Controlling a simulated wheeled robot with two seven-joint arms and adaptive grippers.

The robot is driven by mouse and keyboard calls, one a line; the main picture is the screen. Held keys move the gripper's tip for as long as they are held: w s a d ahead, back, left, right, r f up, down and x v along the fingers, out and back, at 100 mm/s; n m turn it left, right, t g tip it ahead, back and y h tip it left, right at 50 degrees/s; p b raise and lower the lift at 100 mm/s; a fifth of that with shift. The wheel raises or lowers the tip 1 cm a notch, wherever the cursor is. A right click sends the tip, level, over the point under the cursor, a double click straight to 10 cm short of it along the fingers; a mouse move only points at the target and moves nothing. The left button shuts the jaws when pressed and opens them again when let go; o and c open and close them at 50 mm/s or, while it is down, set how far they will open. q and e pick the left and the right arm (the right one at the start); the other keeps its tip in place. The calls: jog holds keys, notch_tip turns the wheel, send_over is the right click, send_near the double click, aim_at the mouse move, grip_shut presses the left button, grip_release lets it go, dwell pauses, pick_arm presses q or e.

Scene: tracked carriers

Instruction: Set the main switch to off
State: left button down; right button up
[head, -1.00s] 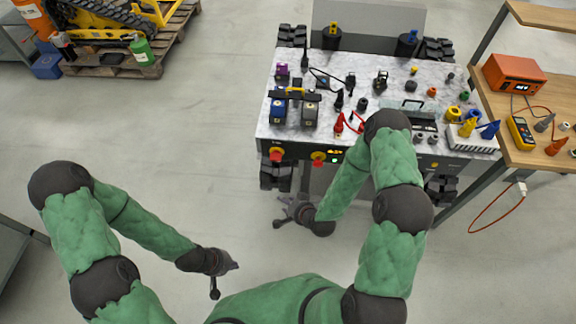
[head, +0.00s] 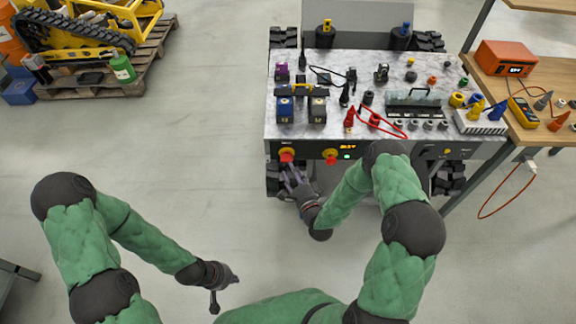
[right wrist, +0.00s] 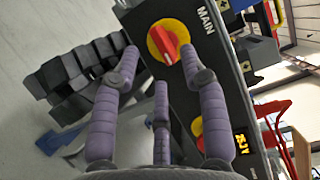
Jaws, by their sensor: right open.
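The main switch (head: 287,156) is a red rotary knob on a yellow round plate at the left of the carrier's dark front panel. It shows close up in the right wrist view (right wrist: 168,43), beside the label MAIN. My right gripper (head: 291,172) is open just in front of the switch; in the right wrist view its purple fingers (right wrist: 160,70) stand on both sides of the knob, apart from it as far as I can tell. My left gripper (head: 228,284) hangs low at the left over the floor, far from the panel; its finger state is unclear.
A second red and yellow control (head: 331,158) sits to the right on the same panel, beside a lit display (head: 347,147). The carrier's marble-like top (head: 330,65) holds batteries, plugs and cables. A workbench (head: 540,95) stands at the right.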

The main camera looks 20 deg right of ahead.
aim_at(287, 158)
jog(key=w, duration=0.3)
jog(key=w+b, duration=0.1)
jog(key=shift+w+a, duration=0.15)
jog(key=shift+a, duration=0.1)
grip_shut()
